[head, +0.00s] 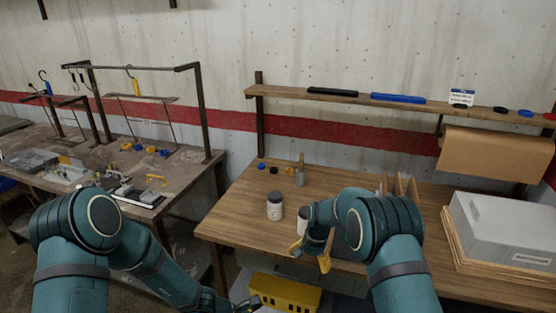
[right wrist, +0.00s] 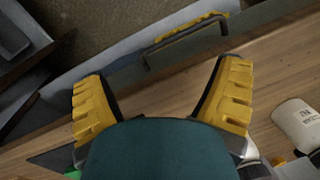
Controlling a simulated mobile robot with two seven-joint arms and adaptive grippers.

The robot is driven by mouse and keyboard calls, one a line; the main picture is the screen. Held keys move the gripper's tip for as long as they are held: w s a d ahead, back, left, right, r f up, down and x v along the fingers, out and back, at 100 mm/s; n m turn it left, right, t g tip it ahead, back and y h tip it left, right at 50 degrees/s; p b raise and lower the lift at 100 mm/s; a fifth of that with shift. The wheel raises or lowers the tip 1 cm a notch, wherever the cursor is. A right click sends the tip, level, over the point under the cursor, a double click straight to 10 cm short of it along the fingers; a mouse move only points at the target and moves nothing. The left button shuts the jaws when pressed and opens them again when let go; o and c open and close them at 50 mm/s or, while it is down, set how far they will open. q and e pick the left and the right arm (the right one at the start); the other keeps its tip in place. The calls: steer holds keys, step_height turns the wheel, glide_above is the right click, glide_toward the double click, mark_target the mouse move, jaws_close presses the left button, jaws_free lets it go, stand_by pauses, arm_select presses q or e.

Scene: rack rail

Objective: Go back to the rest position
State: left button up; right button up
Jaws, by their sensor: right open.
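My right gripper (head: 310,255) is over the front edge of the right wooden table (head: 240,207), its yellow-padded fingers pointing down. In the right wrist view the same gripper (right wrist: 155,88) has its two fingers spread wide with nothing between them. My left arm comes in at the lower left, and my left gripper (head: 243,304) is low at the bottom edge, below the table top. Its fingers are too small and dark to read. The metal rack rail (head: 130,68) stands on the left table, with hooks hanging from it.
A white jar (head: 275,206) stands left of my right gripper; another is partly hidden behind it. A yellow bin (head: 285,292) sits below the table edge. A grey case (head: 510,232) is at the right. A wall shelf (head: 300,92) runs above. A gap separates the tables.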

steer(key=s+d+f+n+y+b, duration=0.1)
steer(key=s+f+n, duration=0.1)
steer(key=s+f, duration=0.6)
steer(key=s+d+f+n+y+b, duration=0.1)
steer(key=s+f, duration=0.2)
steer(key=s, duration=0.9)
arm_select(q)
steer(key=s+a+f+m+y, duration=0.2)
steer(key=s+m, duration=0.3)
steer(key=m, duration=0.3)
steer(key=s+a+f+m+y, duration=0.2)
steer(key=s+m, duration=0.3)
steer(key=m, duration=0.3)
steer(key=shift+s+a+f+b, duration=0.35)
steer(key=shift+a+f, duration=0.05)
steer(key=shift+f, duration=0.4)
arm_select(e)
steer(key=s+a+r+n+t, duration=0.1)
steer(key=s+n, duration=0.1)
steer(key=s, duration=0.8)
steer(key=shift+s+a+r+t+y, duration=0.25)
steer(key=shift+t+y, duration=0.05)
steer(key=shift+t, duration=0.1)
